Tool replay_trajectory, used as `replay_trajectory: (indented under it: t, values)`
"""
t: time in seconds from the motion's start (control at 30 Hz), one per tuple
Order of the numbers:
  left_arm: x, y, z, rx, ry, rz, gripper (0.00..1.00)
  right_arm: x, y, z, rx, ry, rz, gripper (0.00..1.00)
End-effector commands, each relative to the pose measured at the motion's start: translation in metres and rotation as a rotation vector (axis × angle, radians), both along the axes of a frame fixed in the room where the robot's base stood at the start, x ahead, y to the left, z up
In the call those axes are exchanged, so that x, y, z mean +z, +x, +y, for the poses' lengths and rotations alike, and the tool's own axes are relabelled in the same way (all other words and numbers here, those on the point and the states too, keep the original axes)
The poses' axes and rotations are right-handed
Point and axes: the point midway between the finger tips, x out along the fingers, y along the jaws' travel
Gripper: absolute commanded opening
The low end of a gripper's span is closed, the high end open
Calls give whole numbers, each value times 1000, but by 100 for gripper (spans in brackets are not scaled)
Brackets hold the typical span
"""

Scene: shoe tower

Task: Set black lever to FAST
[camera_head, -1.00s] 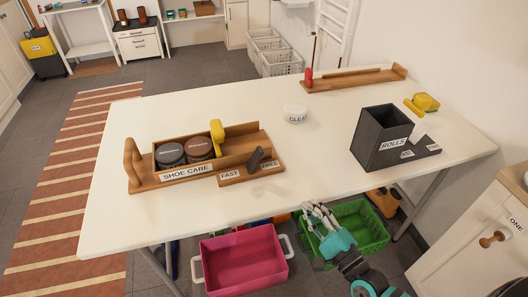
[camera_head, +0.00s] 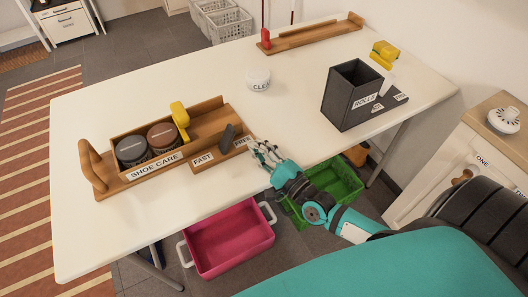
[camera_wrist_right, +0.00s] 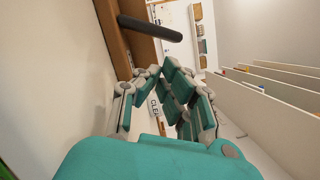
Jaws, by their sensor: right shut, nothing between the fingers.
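The black lever (camera_head: 228,134) stands on a small wooden base between the labels FAST (camera_head: 202,160) and FREE (camera_head: 242,142). It tilts a little to the right, toward FREE. My right gripper (camera_head: 260,152) is shut and empty, just right of the FREE end of the base, with a gap to the lever. In the right wrist view the lever (camera_wrist_right: 150,28) crosses beyond the fingertips (camera_wrist_right: 165,75), near a wooden edge. My left gripper is not in view.
Behind the lever is the wooden SHOE CARE caddy (camera_head: 103,189) with two round tins and a yellow-handled item (camera_head: 180,119). A dark ROLLS box (camera_head: 348,103) stands to the right. The table front centre is free.

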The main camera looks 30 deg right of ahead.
Motion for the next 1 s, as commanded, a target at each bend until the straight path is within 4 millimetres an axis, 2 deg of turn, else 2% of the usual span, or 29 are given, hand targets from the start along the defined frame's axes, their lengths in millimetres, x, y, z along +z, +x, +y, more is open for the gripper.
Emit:
replay_trajectory:
  t: [0.1, 0.3, 0.77, 1.0]
  values:
    - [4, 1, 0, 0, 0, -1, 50, 5, 22, 6, 0, 2, -3, 0]
    - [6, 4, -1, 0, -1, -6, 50, 6, 44, 11, 0, 0, -1, 0]
    - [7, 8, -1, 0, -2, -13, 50, 6, 48, 13, 1, -1, -1, 0]
    - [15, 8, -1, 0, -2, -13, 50, 10, 48, 14, 0, -40, -1, 0]
